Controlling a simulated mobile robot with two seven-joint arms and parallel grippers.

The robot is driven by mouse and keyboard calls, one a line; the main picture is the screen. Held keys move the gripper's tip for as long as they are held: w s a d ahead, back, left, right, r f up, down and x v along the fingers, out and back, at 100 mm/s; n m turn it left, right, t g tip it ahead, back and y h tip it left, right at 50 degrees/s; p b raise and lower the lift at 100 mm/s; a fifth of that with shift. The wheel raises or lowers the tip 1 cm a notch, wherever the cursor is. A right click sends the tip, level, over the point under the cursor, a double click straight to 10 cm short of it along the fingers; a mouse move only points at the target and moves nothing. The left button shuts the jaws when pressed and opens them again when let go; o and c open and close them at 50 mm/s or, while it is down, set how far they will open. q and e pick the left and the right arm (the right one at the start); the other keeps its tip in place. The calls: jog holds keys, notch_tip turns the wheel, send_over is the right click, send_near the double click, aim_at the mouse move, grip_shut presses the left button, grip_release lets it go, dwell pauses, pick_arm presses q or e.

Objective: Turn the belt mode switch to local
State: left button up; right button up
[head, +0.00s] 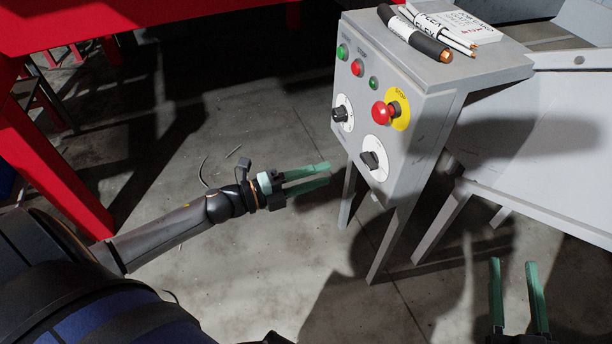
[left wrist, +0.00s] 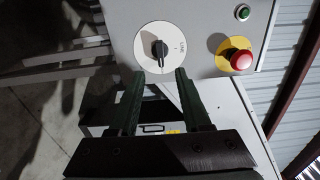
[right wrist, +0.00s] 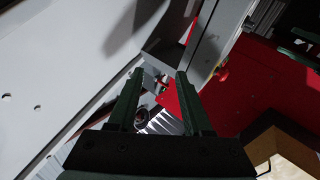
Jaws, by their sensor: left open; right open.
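The grey control box has two rotary switches with black knobs on white dials. The lower switch (head: 374,159) sits below the red stop button, and the other switch (head: 341,114) sits up and left. In the left wrist view a dial with a black knob (left wrist: 160,50) shows just beyond the open fingers. My right gripper (head: 517,264) is open and empty at the lower right.
The box (head: 425,143) also carries a red stop button (head: 381,112) on yellow, and green and red push buttons. A marker (head: 415,35) and a booklet (head: 459,24) lie on top. A grey table (head: 560,190) stands right, a red frame (head: 60,130) left.

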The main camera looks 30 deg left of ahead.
pick_arm(q)
jog(key=shift+v, duration=1.25)
pick_arm(e)
jog(key=shift+w+f+m+g+h, duration=0.1)
jog(key=shift+f+m+g+h, duration=0.2)
jog(key=shift+f, duration=0.7)
jog(key=shift+r, duration=0.1)
pick_arm(q)
jog(key=s+d+r+n+t+y, duration=0.25)
jog(key=d+r+n, duration=0.2)
jog(key=n, duration=0.65)
jog(key=s+d+r+n+t+y, duration=0.1)
jog(key=s+d+r+n+y, duration=0.3)
jog(key=n, duration=0.6)
jog(key=s+a+f+n+g+y+p, duration=0.1)
jog(key=s+f+g+p, duration=0.4)
jog(key=p, duration=1.7)
jog(key=s+n+g+y, duration=0.1)
jog(key=s+g, duration=0.2)
jog(key=s, duration=0.1)
jog(key=shift+f+n+p, duration=0.2)
jog(key=shift+n+p, duration=0.2)
pick_arm(e)
jog(key=s+d+f+m+g+h, duration=0.2)
jog(key=s+f+m+g+h, duration=0.1)
jog(key=s+g, duration=0.5)
jog(key=shift+s+d+f, duration=0.2)
jog(key=shift+s+f, duration=0.1)
jog(key=shift+s, duration=0.4)
